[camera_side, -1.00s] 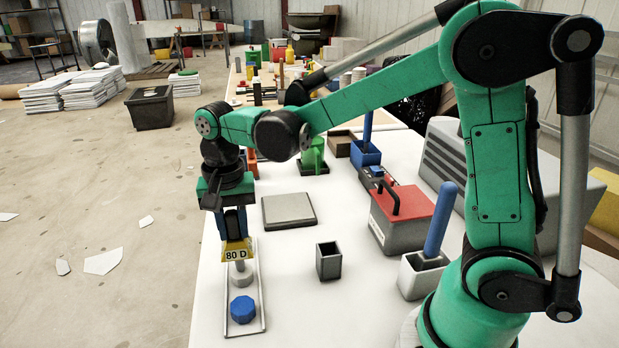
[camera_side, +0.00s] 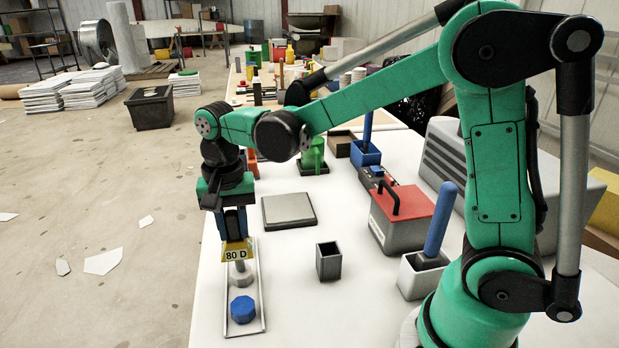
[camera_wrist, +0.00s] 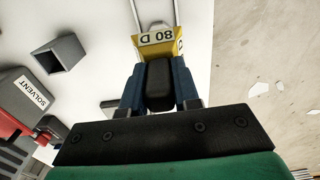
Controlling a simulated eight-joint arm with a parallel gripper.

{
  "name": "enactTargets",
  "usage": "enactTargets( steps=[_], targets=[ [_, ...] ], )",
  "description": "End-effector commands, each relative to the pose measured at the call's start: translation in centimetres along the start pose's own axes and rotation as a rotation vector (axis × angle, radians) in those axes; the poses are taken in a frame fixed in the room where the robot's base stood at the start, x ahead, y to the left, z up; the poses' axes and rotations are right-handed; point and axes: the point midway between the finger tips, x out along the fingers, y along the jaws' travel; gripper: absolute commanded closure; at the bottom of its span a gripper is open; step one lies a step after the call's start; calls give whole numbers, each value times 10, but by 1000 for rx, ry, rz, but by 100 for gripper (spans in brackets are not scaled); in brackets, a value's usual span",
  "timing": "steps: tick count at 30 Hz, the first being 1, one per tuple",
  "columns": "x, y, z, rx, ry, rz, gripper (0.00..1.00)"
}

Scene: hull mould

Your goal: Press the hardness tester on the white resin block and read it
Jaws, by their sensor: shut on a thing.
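The hardness tester (camera_side: 236,250) is yellow and reads "80 D" on its face. My gripper (camera_side: 235,234) is shut on it and points down; in the wrist view the tester (camera_wrist: 159,42) sits between the blue fingers (camera_wrist: 158,80). Right under the tester in the side view is a whitish block (camera_side: 241,274) in a narrow white tray (camera_side: 262,300). The tester appears to meet the top of this block, though its tip is hidden. A blue block (camera_side: 243,309) lies in the tray's near end.
An empty grey open box (camera_side: 328,262) stands right of the tray. A flat grey plate (camera_side: 289,210) lies behind it. A red-topped solvent can (camera_side: 402,217) and a white holder with a blue rod (camera_side: 434,230) stand further right. White table is clear between them.

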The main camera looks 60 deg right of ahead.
Motion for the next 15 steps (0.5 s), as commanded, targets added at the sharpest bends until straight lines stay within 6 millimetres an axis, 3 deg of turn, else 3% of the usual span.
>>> enactTargets(
  steps=[8,15],
  targets=[
    [0,0,0,0,0,0,100],
    [-21,0,0,0,0,0,100]
  ],
)
